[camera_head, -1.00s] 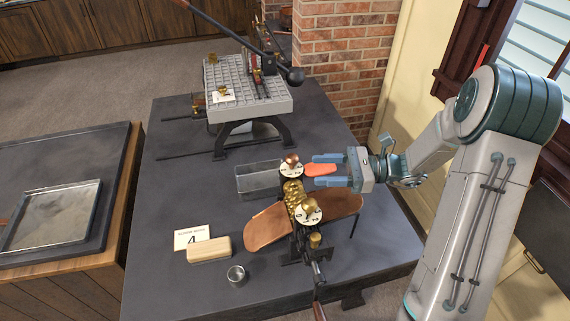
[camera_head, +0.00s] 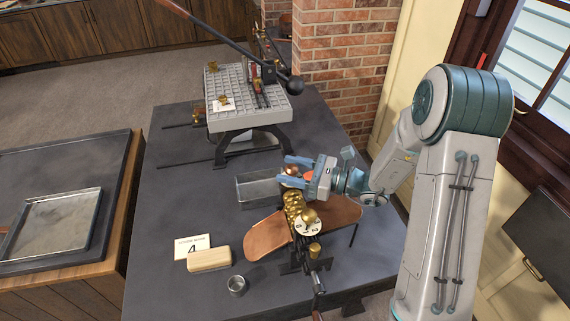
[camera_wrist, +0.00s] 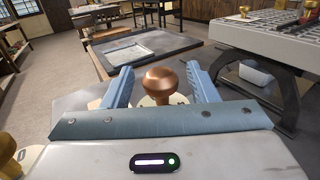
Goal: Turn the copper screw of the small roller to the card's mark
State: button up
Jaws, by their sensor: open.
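The copper screw (camera_head: 291,169) is a round copper knob at the far end of the small roller (camera_head: 293,203). In the wrist view the copper screw (camera_wrist: 160,82) stands between my two fingers, with gaps on both sides. A pale dial (camera_wrist: 150,101) shows partly beneath it; its marks cannot be read. My gripper (camera_head: 288,171) is open around the knob, not visibly closed on it. The white card (camera_head: 184,244) lies on the table at the left and shows a large 4. A brass screw (camera_head: 308,216) with a white dial is at the roller's near end.
Copper sheets (camera_head: 268,236) flank the roller. A clear tray (camera_head: 257,188) stands behind it. A tan block (camera_head: 209,259) and a metal cup (camera_head: 237,285) are near the card. A gridded press (camera_head: 240,100) stands farther back.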

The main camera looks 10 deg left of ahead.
jog(key=shift+w+a, duration=0.2)
jog(key=shift+a, duration=0.8)
jog(key=c, duration=1)
jog(key=shift+o, duration=0.2)
jog(key=shift+g, duration=0.3)
jog(key=shift+s+n+g, duration=0.2)
jog(key=shift+n+g, duration=1)
jog(key=shift+g, duration=0.5)
jog(key=shift+s+n+g, duration=0.15)
jog(key=shift+n+g, duration=1.05)
jog(key=shift+g, duration=0.5)
